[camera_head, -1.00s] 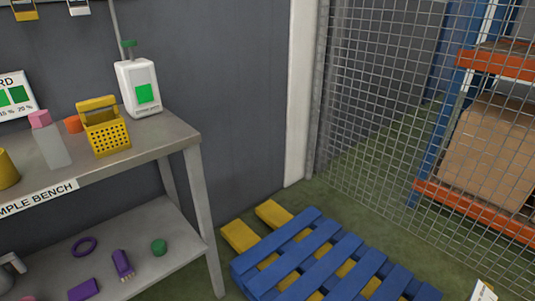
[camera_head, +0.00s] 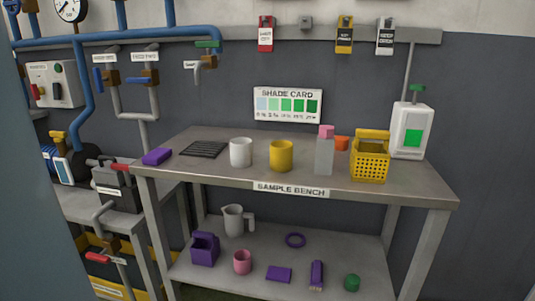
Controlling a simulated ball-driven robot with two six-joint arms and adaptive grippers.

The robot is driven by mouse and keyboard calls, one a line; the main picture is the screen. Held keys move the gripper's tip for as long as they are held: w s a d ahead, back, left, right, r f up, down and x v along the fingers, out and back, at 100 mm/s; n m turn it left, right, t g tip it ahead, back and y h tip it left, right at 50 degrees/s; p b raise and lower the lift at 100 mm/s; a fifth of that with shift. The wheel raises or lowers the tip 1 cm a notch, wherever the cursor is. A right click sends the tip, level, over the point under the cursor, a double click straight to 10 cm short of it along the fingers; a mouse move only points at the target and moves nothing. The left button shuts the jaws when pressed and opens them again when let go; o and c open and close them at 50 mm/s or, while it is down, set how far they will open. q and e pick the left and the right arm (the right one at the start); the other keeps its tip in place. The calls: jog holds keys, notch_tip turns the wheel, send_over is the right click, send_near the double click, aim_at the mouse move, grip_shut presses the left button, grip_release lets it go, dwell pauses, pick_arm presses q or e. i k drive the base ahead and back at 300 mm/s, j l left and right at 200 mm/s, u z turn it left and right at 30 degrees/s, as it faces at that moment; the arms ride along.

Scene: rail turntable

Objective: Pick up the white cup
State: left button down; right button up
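The white cup (camera_head: 241,152) stands upright on the top of the sample bench (camera_head: 210,180), left of its middle. A yellow cup (camera_head: 281,156) stands just to its right, with a small gap between them. A dark grid rack (camera_head: 204,149) lies to its left. Neither of my grippers shows in the head view, so I cannot see whether they are open or shut.
A purple block (camera_head: 157,156), a grey bottle with pink cap (camera_head: 324,152), a yellow basket (camera_head: 370,160) and a white dispenser (camera_head: 410,130) share the bench top. The lower shelf (camera_head: 330,258) holds a white jug (camera_head: 236,220) and several small items. Blue pipes (camera_head: 85,90) run at left.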

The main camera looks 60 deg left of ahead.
aim_at(241, 148)
jog(key=u, duration=2)
